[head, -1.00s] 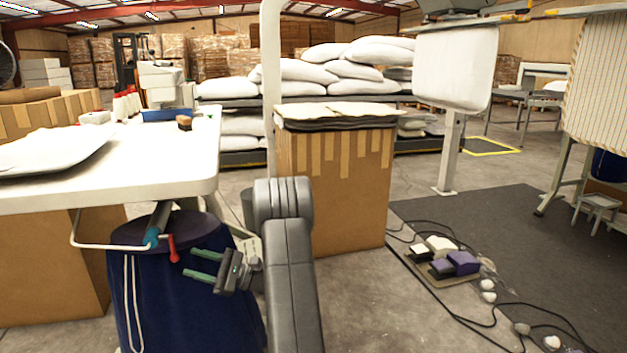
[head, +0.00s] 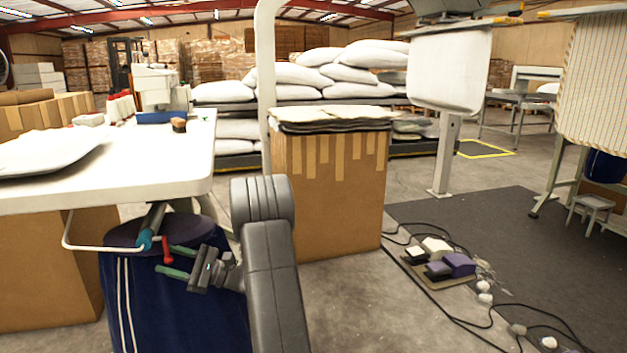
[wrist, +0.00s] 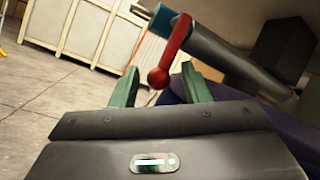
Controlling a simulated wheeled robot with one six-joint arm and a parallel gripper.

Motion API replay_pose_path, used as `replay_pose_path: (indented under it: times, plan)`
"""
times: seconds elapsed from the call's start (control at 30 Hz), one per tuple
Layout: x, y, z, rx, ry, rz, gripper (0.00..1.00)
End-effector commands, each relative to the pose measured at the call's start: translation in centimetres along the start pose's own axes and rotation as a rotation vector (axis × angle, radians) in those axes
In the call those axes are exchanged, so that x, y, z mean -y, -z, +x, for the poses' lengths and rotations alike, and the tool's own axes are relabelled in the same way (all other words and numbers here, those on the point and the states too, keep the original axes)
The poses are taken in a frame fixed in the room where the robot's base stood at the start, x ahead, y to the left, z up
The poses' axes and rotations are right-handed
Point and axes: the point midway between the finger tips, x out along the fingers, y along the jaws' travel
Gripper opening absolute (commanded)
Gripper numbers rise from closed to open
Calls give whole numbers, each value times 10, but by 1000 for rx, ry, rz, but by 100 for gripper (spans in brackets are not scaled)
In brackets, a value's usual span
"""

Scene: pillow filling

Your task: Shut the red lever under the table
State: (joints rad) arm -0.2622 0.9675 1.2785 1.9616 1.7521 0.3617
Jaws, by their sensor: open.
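The red lever (head: 167,249) hangs from the teal fitting (head: 145,238) on a pipe under the white table's (head: 190,180) front right corner. In the wrist view the red lever (wrist: 174,50) slants down to a round knob, which shows between the fingertips. My gripper (head: 173,261) is open, its two green fingers reaching left toward the lever. In the wrist view its fingers (wrist: 157,88) stand on either side of the knob. I cannot tell whether either finger touches it.
A dark blue drum-like container (head: 180,310) stands below the pipe. A tall cardboard box (head: 330,200) stands right of my arm. A pedal unit (head: 440,262) and cables lie on the floor at right. A white bent rod (head: 85,248) hangs under the table.

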Motion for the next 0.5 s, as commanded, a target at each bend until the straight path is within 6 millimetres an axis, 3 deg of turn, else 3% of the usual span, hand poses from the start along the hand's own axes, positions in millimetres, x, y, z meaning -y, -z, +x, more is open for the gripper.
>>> replay_pose_path:
  times: [0.5]
  plan:
    - [2,-1,-98,0,3,-4,42]
